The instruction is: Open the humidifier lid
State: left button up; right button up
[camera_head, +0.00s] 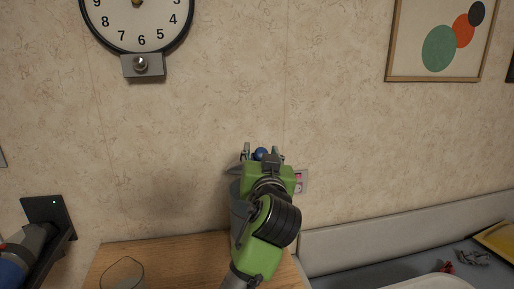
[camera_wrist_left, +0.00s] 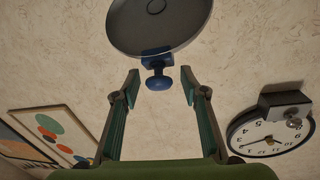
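A grey humidifier (camera_head: 236,207) stands on the wooden surface, mostly hidden behind my left arm in the head view. In the left wrist view, a dark grey round disc (camera_wrist_left: 160,22), which looks like its lid, has a blue knob (camera_wrist_left: 159,81) at its edge. The blue knob also shows in the head view (camera_head: 261,154). My left gripper (camera_head: 262,156) is open, its fingers on either side of the knob. In the left wrist view gaps show between the knob and both fingertips (camera_wrist_left: 160,79). My right gripper is not in view.
A wooden tabletop (camera_head: 165,255) holds a clear glass (camera_head: 122,273) at front left. A dark wall bracket (camera_head: 47,217) is at the left. A clock (camera_head: 138,20) and a framed picture (camera_head: 438,40) hang on the wall.

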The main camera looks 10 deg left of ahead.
pick_arm(q)
jog(key=shift+w+r, duration=0.1)
jog(key=shift+d, duration=0.1)
jog(key=shift+c, duration=0.8)
grip_shut()
jog(key=shift+r, duration=0.1)
